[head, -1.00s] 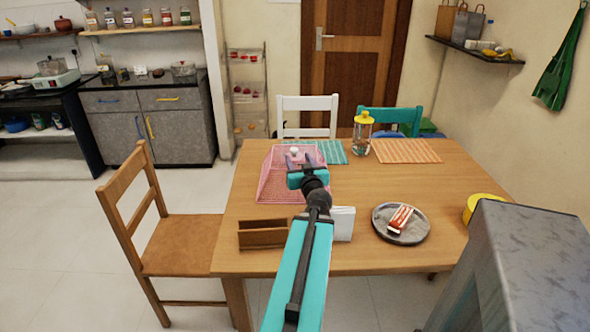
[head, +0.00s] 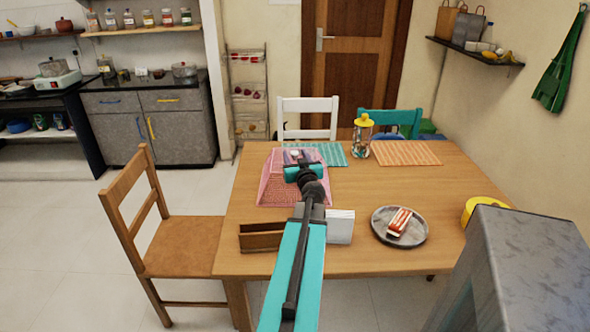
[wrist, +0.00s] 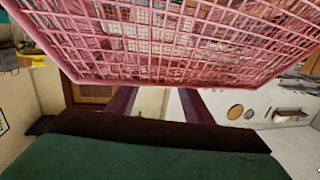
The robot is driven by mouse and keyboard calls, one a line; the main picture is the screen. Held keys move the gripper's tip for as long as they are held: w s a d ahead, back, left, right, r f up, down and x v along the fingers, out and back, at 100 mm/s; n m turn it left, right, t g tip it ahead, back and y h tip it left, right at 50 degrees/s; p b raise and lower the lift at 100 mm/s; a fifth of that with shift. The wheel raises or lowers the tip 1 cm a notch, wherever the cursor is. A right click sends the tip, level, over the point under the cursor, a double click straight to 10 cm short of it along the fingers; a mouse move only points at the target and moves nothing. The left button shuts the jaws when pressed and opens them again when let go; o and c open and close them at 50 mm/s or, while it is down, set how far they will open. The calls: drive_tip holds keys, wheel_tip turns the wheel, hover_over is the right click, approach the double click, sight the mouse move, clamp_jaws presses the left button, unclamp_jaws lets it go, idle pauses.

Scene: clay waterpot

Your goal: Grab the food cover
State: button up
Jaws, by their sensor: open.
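The food cover (head: 275,188) is a pink mesh dome with sloping sides, standing on the wooden table. A small pale knob (head: 295,154) at its top is partly hidden by my gripper. My gripper (head: 300,158) is at the upper part of the cover, close to the knob. In the wrist view the pink mesh of the cover (wrist: 170,45) fills the upper part, and the two dark purple fingers of my gripper (wrist: 155,102) stand apart below and beside its rim. No knob shows between them there. I cannot tell whether they touch the cover.
The wooden table (head: 350,190) also holds a brown holder (head: 262,237), a white napkin block (head: 340,226), a grey plate (head: 385,236) with food, a yellow-lidded jar (head: 362,135), and teal (head: 327,154) and orange mats (head: 406,152). A wooden chair (head: 185,245) stands at the left.

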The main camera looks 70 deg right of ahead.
sight(294, 151)
drive_tip(key=shift+w+d, duration=0.2)
drive_tip(key=shift+d, duration=0.1)
drive_tip(key=shift+p+x, duration=0.9)
drive_tip(key=shift+x, duration=0.55)
drive_tip(key=shift+p+x, duration=0.4)
drive_tip(key=shift+x, duration=0.75)
drive_tip(key=shift+s, duration=0.1)
clamp_jaws()
